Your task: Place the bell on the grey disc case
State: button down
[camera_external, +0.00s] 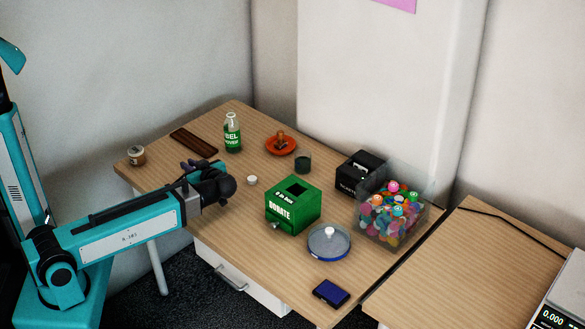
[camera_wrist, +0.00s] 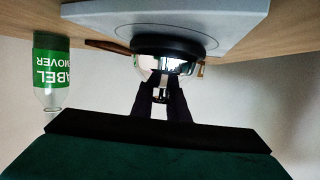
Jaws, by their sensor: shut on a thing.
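The wrist view is upside down. My gripper (camera_wrist: 161,90) is shut on the bell, a shiny silver dome (camera_wrist: 147,64) with a black base (camera_wrist: 168,44). The bell is upright, its base towards the grey disc case (camera_wrist: 238,14), a flat pale square with a faint circle. The base overlaps the case in the picture; I cannot tell whether they touch. In the external view my gripper (camera_external: 190,167) is a dark shape over the table's left part, where my arm hides the case and the bell cannot be made out clearly.
A green-labelled bottle (camera_external: 232,133) stands close behind my gripper. A dark brown slab (camera_external: 194,142) and a small jar (camera_external: 136,155) are at the left. A white round item (camera_external: 252,180), green donation box (camera_external: 293,204) and orange dish (camera_external: 281,148) lie to the right.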

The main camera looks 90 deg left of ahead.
jog(key=shift+f, duration=0.15)
jog(key=c, duration=1.7)
grip_release()
jog(key=shift+c, duration=0.2)
jog(key=shift+r, duration=0.2)
jog(key=v, duration=1.2)
jog(key=shift+b, duration=0.35)
jog(key=shift+w+r, duration=0.1)
jog(key=shift+w, duration=0.05)
